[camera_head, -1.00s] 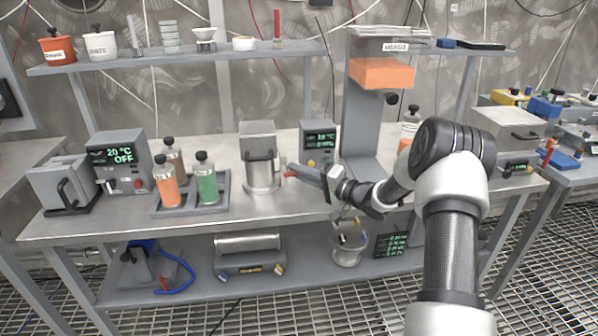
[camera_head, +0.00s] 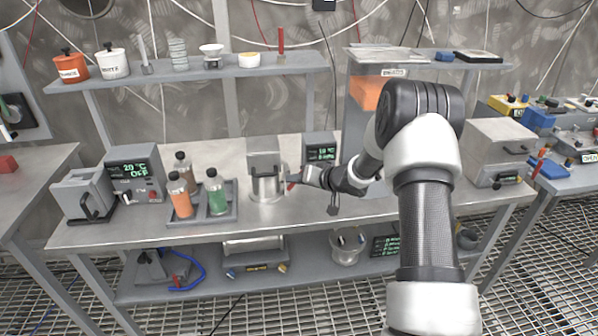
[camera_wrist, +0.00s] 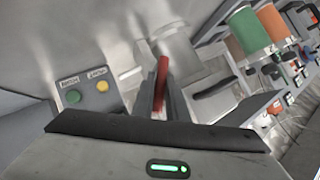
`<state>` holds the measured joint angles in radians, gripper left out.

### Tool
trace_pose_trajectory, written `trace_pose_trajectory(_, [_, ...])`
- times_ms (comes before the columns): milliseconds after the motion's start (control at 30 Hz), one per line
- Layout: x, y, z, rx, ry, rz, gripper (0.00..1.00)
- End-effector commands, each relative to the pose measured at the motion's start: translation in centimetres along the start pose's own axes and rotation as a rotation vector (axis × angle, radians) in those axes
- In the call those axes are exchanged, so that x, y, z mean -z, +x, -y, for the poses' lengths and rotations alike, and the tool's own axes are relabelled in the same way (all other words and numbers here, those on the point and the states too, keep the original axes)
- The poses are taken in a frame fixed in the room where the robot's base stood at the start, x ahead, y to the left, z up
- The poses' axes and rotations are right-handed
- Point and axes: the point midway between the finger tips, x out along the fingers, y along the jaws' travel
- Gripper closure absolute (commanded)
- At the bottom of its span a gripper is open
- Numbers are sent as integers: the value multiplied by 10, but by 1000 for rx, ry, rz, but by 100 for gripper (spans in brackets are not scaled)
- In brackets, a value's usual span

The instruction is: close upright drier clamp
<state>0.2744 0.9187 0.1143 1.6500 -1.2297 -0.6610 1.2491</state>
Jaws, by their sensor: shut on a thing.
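The upright drier (camera_head: 266,187) is a steel cylinder with a grey block-like top (camera_head: 263,152) and a dark handle, standing on the bench mid-picture. The red clamp lever (camera_wrist: 162,74) shows between my fingers in the wrist view, with a small red tip (camera_head: 291,186) in the head view at the drier's right side. My gripper (camera_head: 298,180) reaches in from the right and is shut on the red lever. The fingers hide part of the lever. I cannot tell the clamp's latch position.
A tray with orange and green bottles (camera_head: 217,193) stands left of the drier. A display box (camera_head: 320,148) is behind my gripper. A panel with green and yellow buttons (camera_wrist: 85,90) and a dark handle (camera_wrist: 214,87) flank the lever. The front bench strip is clear.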

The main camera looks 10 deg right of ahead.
Motion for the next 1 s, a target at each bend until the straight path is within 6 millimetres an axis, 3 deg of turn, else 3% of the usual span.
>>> trace_pose_trajectory(33, [3, 1, 12, -15, -36, 9, 100])
trace_pose_trajectory(500, [-4, 10, 21, -274, -314, 81, 100])
trace_pose_trajectory(1000, [-5, 11, 26, -382, -426, 115, 100])
